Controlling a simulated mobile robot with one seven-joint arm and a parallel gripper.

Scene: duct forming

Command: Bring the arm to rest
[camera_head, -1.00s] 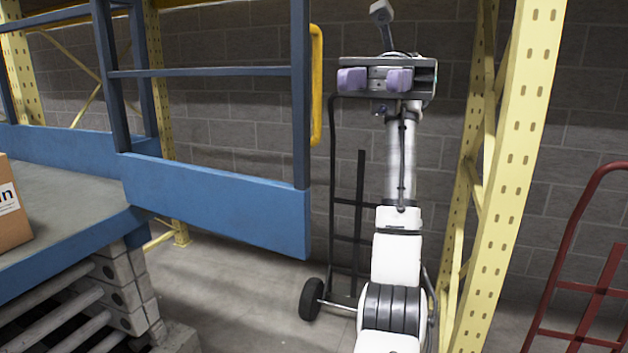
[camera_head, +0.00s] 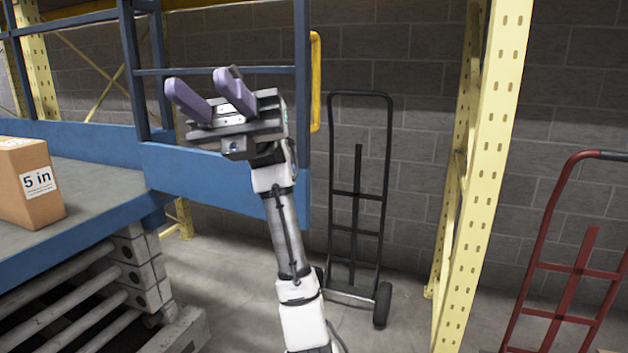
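My gripper (camera_head: 207,90) is in the upper left middle of the head view, in front of the blue rail of a lift platform. Its two purple fingers stand apart with a clear gap and nothing between them. They point up and to the left. My arm rises from the bottom of the view, leaning to the left. Part of the rail is hidden behind my gripper and wrist. I cannot tell how close my gripper is to the rail.
The blue lift platform (camera_head: 95,190) at left carries a cardboard box (camera_head: 28,185) marked "5 in". A black hand truck (camera_head: 357,195) stands by the block wall. A yellow rack post (camera_head: 483,180) and a red hand truck (camera_head: 567,265) are at right. Floor shows between platform and post.

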